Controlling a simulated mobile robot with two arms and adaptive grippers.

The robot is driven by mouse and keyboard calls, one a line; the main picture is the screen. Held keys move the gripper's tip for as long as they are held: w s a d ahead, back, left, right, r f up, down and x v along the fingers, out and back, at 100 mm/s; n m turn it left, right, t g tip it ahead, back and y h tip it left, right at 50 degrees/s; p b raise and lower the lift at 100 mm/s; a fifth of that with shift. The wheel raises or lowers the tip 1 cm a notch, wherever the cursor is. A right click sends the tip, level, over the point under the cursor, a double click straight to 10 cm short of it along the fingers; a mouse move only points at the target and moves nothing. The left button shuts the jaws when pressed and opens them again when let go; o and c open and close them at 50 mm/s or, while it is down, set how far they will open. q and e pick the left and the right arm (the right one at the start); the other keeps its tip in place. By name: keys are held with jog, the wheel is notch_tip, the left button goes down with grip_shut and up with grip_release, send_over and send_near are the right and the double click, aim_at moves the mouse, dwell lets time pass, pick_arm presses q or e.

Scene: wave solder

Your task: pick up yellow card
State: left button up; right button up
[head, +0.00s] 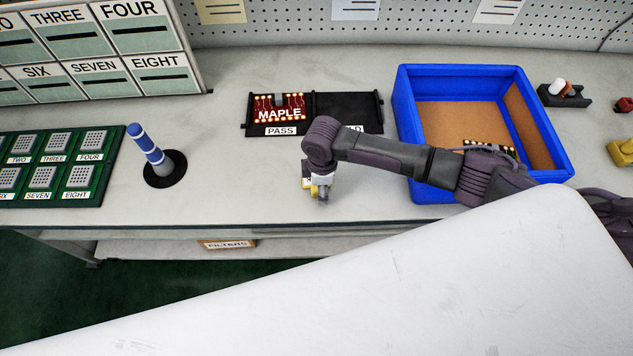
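My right arm reaches in from the right over the bench, with its wrist bent down. My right gripper (321,199) points down above the front part of the bench. It is small and mostly hidden behind its own wrist, so I cannot tell if it is open or shut. A small yellow patch shows beside the fingers; I cannot tell if it is a card. A pale yellow sheet (221,10) with printed lines hangs on the pegboard at the back. My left gripper is not in view.
A black holder (348,125) bears a red MAPLE board (280,108) on its PASS side. A blue bin (405,100) with a green board inside stands right, partly behind my arm. A blue-and-white post (148,146) stands left. Bench between post and gripper is clear.

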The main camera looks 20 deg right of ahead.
jog(key=c, duration=1)
